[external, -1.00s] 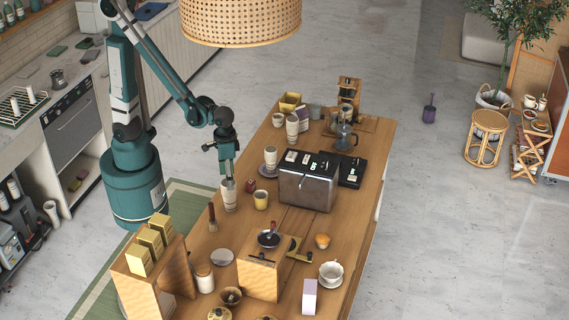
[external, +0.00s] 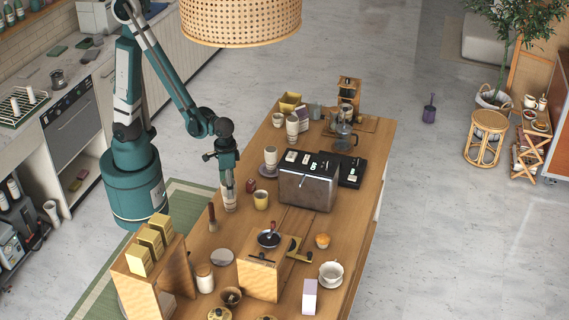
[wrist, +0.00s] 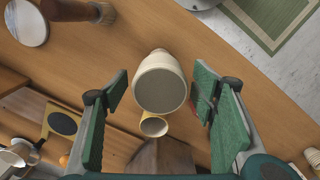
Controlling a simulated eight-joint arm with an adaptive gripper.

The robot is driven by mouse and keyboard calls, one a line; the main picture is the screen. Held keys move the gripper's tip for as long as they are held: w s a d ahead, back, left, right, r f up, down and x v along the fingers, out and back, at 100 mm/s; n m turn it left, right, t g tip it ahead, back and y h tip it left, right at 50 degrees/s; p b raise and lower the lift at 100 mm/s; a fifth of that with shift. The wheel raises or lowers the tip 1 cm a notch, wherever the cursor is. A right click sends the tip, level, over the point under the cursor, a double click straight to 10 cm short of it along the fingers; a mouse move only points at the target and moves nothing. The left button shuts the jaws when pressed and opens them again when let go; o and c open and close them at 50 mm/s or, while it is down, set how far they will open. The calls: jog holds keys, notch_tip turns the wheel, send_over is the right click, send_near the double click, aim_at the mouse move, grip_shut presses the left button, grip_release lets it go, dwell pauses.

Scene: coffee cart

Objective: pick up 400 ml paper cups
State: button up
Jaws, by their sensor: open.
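A tall pale paper cup (external: 230,204) stands upright near the left edge of the wooden counter, its upper part hidden by my gripper. In the wrist view this cup (wrist: 160,82) shows from above, cream with a greyish top. My gripper (wrist: 160,95) is open, with one green-padded finger on each side of the cup and a visible gap on both sides. In the external view my gripper (external: 229,185) points down over the cup. Other tall pale cups stand farther back, one on a saucer (external: 270,158) and one near the yellow bin (external: 292,127).
A yellow cup (external: 261,200) stands close to the right of the cup; it also shows in the wrist view (wrist: 154,126). A small dark red object (external: 251,185) and a steel toaster-like box (external: 308,187) are nearby. A brush (external: 212,217) stands to the left.

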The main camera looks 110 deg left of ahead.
jog(key=shift+c, duration=0.3)
jog(key=c, duration=1.2)
jog(key=shift+r, duration=5)
